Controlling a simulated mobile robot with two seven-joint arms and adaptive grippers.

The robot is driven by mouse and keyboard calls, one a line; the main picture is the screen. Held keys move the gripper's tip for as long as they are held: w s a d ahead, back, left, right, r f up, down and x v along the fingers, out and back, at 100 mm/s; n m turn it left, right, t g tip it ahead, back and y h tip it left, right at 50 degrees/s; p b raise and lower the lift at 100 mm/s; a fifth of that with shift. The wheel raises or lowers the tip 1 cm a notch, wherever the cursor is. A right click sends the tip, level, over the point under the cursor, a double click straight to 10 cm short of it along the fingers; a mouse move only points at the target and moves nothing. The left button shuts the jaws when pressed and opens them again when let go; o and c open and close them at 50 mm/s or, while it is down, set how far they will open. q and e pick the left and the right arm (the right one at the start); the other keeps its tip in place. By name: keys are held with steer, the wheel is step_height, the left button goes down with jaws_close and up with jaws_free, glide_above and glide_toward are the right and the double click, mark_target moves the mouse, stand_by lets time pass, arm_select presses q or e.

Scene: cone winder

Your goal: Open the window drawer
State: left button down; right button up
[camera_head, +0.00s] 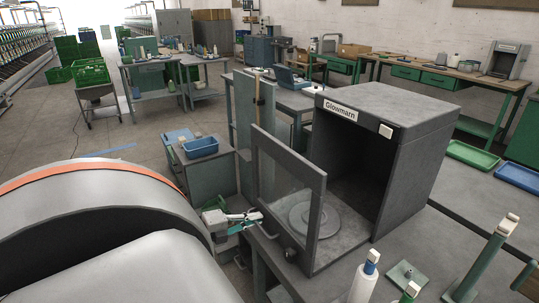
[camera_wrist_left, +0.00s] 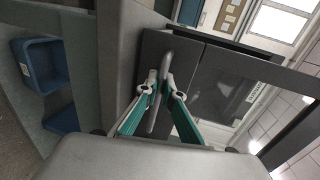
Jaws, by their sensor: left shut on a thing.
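The grey cabinet marked Glowmarn (camera_head: 430,110) stands on a bench with its front open and dark inside. Its framed window panel (camera_head: 316,222) stands out in front of the opening, with a round turntable (camera_head: 313,217) between panel and cabinet. My left gripper (camera_head: 258,218) is at the outer side of the panel, low down. In the left wrist view its teal fingers (camera_wrist_left: 162,90) are closed around the grey handle bar (camera_wrist_left: 161,106) on the panel. The window panel (camera_wrist_left: 216,88) fills the space behind. My right gripper is not in view.
Bobbins (camera_head: 366,276) and a small plate (camera_head: 407,276) stand on the bench at front right. A green tray (camera_head: 472,155) and a blue tray (camera_head: 522,178) lie further right. A blue bin (camera_head: 200,147) sits on a cabinet left of the window panel.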

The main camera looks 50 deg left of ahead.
arm_select(q)
steer(key=shift+f+v, duration=0.25)
steer(key=shift+v, duration=1)
steer(key=c, duration=2.5)
jaws_free()
steer(key=v, duration=1.2)
